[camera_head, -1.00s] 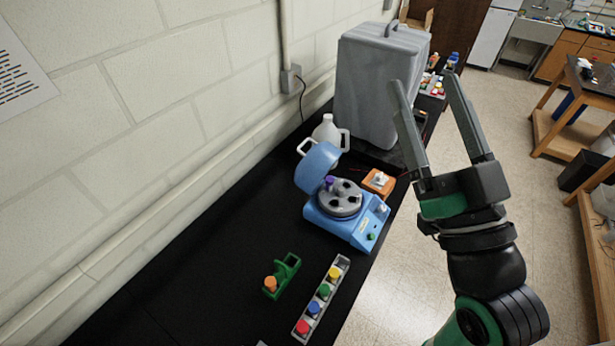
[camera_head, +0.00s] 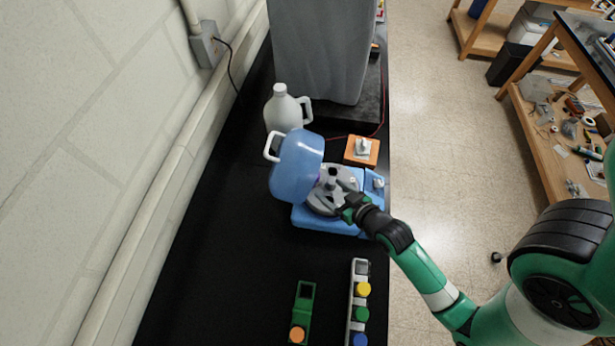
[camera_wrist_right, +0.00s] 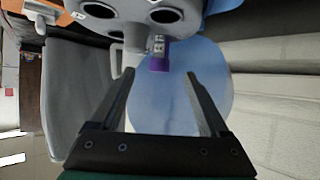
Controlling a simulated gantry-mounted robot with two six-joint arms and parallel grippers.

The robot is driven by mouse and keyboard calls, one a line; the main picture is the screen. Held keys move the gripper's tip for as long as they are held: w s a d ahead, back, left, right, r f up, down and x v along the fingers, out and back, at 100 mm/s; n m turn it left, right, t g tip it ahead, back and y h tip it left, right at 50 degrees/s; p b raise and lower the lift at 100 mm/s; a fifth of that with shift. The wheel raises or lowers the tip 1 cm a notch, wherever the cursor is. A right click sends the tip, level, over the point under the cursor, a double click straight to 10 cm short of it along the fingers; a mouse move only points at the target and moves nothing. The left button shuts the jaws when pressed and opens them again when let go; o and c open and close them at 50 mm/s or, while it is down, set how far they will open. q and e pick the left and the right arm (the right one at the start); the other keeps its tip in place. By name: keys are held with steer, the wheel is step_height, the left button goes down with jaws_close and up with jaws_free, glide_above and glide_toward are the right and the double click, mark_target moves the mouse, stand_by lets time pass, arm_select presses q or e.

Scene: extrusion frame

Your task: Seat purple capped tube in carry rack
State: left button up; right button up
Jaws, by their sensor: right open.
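The purple capped tube (camera_wrist_right: 158,58) sits in the rotor of the blue centrifuge (camera_head: 325,215), whose lid is raised. In the right wrist view its purple cap lies just beyond and between my fingertips, with no contact visible. My right gripper (camera_head: 331,190) reaches over the rotor from the right; its open fingers also show in the wrist view (camera_wrist_right: 160,76). In the head view the fingers mostly hide the tube. A green carry rack (camera_head: 305,301) stands on the black bench nearer me, holding an orange-capped tube (camera_head: 298,334) and showing an empty square slot. My left gripper is out of view.
A pale rack (camera_head: 361,272) with yellow, green and blue caps stands right of the green rack. A white jug (camera_head: 284,110), an orange block (camera_head: 362,150) and a large grey covered object (camera_head: 322,50) are behind. The bench left of the centrifuge is clear.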

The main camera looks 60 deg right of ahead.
mark_target(318, 180)
steer(key=b+x, duration=0.1)
steer(key=x, duration=0.8)
steer(key=shift+w+d, duration=0.15)
steer(key=shift+w, duration=0.1)
jaws_close()
